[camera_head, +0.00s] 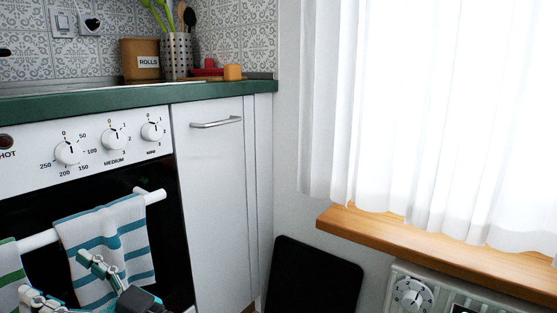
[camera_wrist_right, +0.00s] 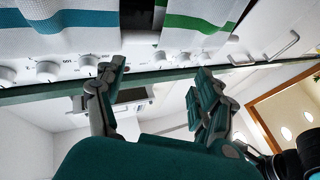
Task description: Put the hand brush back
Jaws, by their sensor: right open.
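I cannot make out a hand brush in either view. My right gripper (camera_head: 58,278) is at the lower left of the head view, in front of the towels on the oven rail. In the right wrist view my right gripper (camera_wrist_right: 160,72) has its two fingers spread wide, with nothing between them. My left gripper is in neither view.
A striped towel (camera_head: 105,245) hangs on the white oven rail (camera_head: 40,240). The green counter (camera_head: 130,97) holds a ROLLS box (camera_head: 140,60), a utensil holder (camera_head: 177,56), a red item (camera_head: 207,68) and an orange block (camera_head: 233,72). A black panel (camera_head: 313,277) leans by the wall.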

